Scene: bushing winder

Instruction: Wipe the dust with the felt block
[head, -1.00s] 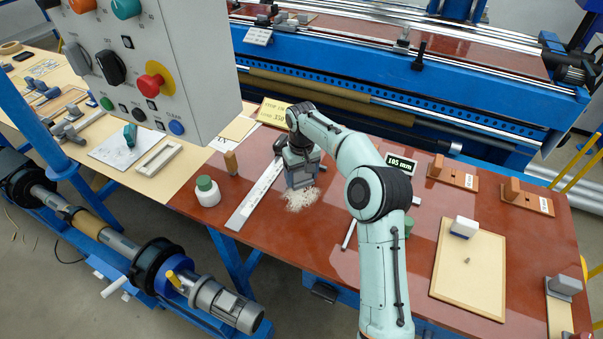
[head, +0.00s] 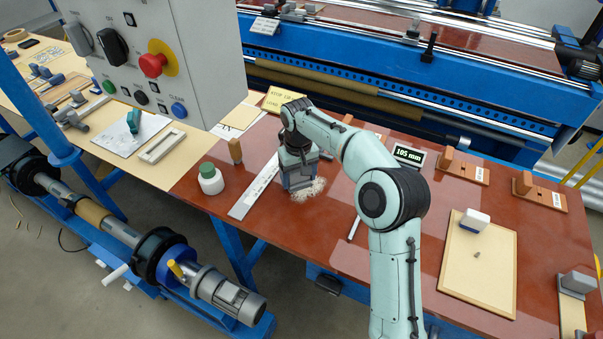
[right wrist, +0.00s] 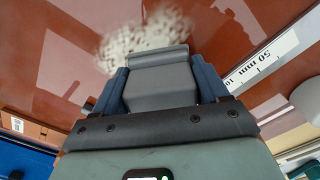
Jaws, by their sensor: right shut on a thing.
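My right gripper (head: 298,184) is shut on a grey block, which I take to be the felt block; the block (right wrist: 160,85) shows between the blue fingers in the right wrist view. The gripper points down, low over the red-brown tabletop. The dust (head: 312,191) is a pale, crumbly patch at the right and front side of the gripper. In the right wrist view the dust (right wrist: 143,42) lies just beyond the block's edge. I cannot tell whether the block touches the table. My left gripper is not in view.
A steel ruler (head: 247,201) lies close left of the gripper. A white bottle with a green cap (head: 210,178) and a wooden-handled tool (head: 235,151) stand farther left. The control box (head: 190,60) hangs at upper left.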

